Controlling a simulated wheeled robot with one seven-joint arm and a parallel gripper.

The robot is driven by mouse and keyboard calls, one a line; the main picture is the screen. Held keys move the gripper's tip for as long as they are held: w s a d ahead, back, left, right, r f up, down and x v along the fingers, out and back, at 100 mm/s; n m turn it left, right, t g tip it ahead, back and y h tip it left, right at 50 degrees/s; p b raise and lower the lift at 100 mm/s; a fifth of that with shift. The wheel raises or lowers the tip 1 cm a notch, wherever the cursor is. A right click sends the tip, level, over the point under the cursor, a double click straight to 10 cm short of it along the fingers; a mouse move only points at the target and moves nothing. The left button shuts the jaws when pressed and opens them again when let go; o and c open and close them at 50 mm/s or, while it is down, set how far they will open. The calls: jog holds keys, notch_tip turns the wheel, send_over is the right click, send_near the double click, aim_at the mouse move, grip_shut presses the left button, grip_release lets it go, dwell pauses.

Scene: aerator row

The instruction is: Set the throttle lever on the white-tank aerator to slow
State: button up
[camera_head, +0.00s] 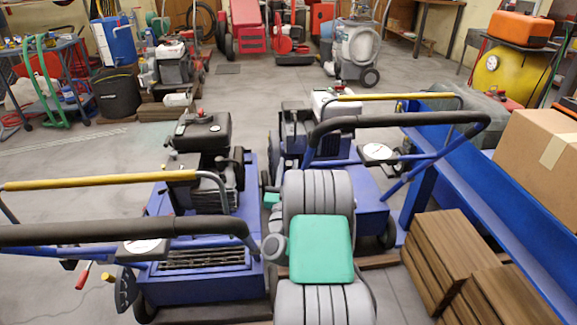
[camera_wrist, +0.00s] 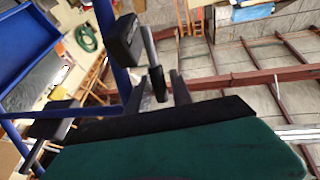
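The white-tank aerator (camera_head: 367,206) is the right of two blue machines in the head view. Its white tank (camera_head: 333,104) sits on top of the engine. A round white-faced plate (camera_head: 378,152) is mounted below its black handlebar. I cannot make out the throttle lever or its setting; my grey and teal arm covers part of this machine. In the wrist view, dark parts (camera_wrist: 168,90) stand above a black bar and a dark green surface.
A second blue aerator (camera_head: 205,278) with a black tank (camera_head: 201,131) stands close on the left. Open floor (camera_head: 250,90) lies beyond the machines.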

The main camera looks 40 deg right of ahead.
jog(key=shift+w+d, duration=0.1)
jog(key=shift+d, duration=0.05)
grip_shut()
dwell(1.4)
